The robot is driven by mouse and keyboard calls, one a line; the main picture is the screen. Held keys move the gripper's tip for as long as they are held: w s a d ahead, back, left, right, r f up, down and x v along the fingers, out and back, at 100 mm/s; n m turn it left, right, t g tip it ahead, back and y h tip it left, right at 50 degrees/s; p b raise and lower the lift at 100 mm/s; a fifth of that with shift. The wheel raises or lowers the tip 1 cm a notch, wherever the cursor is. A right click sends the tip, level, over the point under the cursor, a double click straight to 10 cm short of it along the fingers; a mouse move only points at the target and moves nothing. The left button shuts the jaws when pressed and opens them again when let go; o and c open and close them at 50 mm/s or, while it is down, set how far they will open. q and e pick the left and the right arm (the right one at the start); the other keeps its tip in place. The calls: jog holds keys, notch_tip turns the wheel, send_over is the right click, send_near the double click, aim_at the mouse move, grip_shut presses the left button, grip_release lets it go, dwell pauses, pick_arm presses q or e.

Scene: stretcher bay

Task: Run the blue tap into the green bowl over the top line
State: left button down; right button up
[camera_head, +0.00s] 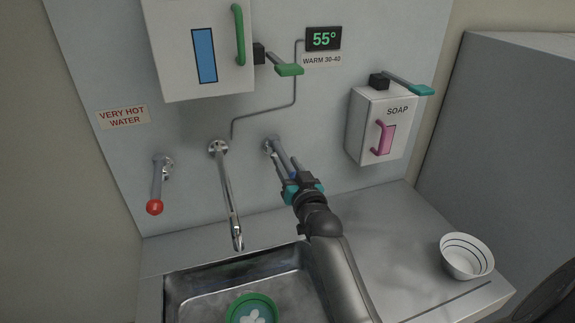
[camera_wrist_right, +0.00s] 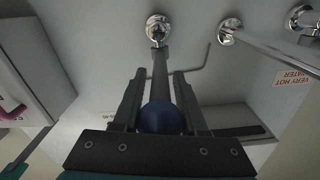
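The blue tap (camera_wrist_right: 162,118) has a round blue knob on a metal lever, which comes from the wall right of the spout (camera_head: 227,190). My right gripper (camera_head: 289,174) is at this lever; in the right wrist view its fingers lie on both sides of the knob and appear to touch it. The green bowl (camera_head: 233,303) is in the sink, at the bottom edge of the head view, with a pale petal-like shape inside; its lower part is cut off. I see no line in it. No water shows under the spout. My left gripper is not in view.
A red-knobbed tap (camera_head: 155,206) hangs at left by a "very hot water" sign (camera_head: 123,116). A display (camera_head: 323,39) reads 55°, above "warm 30-40". A soap dispenser (camera_head: 360,130) is at right. A white lined bowl (camera_head: 467,271) stands on the counter (camera_head: 395,225), otherwise largely clear.

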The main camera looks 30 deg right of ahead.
grip_shut()
dwell(1.0)
